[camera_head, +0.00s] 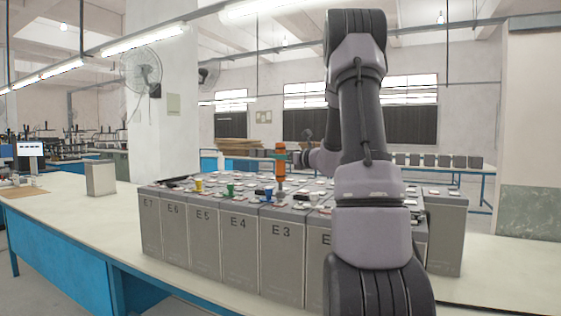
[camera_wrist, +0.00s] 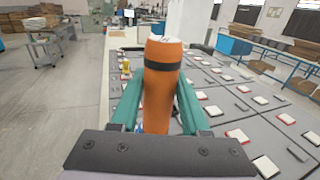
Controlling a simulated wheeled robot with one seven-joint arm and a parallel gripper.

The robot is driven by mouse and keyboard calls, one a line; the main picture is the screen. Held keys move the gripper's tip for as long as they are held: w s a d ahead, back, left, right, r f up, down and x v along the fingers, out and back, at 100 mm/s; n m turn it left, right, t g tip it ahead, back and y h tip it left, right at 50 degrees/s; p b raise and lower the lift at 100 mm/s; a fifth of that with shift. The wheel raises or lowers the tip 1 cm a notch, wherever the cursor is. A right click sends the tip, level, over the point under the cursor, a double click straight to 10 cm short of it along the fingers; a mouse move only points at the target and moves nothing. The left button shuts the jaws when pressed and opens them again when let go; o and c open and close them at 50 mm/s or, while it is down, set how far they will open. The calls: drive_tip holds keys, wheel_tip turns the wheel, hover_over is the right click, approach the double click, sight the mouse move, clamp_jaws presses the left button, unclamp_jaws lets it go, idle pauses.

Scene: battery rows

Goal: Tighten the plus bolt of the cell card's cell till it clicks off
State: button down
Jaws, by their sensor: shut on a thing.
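My gripper (camera_head: 281,157) is shut on an orange tool (camera_head: 280,172) with a dark band near its top. The tool stands upright over the grey battery cells (camera_head: 240,245), above the cell marked E3 (camera_head: 281,250) or just behind its front edge. In the wrist view the green fingers sit on both sides of the tool's handle (camera_wrist: 163,85). The tool's lower end is thin and meets the cell tops, but I cannot tell whether it is seated on a bolt. The front cells read E7, E6, E5, E4, E3; the one further right is partly hidden by my arm.
Yellow (camera_head: 198,185), green (camera_head: 230,189) and blue (camera_head: 269,191) pieces stand on the cell tops.

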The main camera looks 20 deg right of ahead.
sight(284, 146)
drive_tip(key=shift+r, duration=1.8)
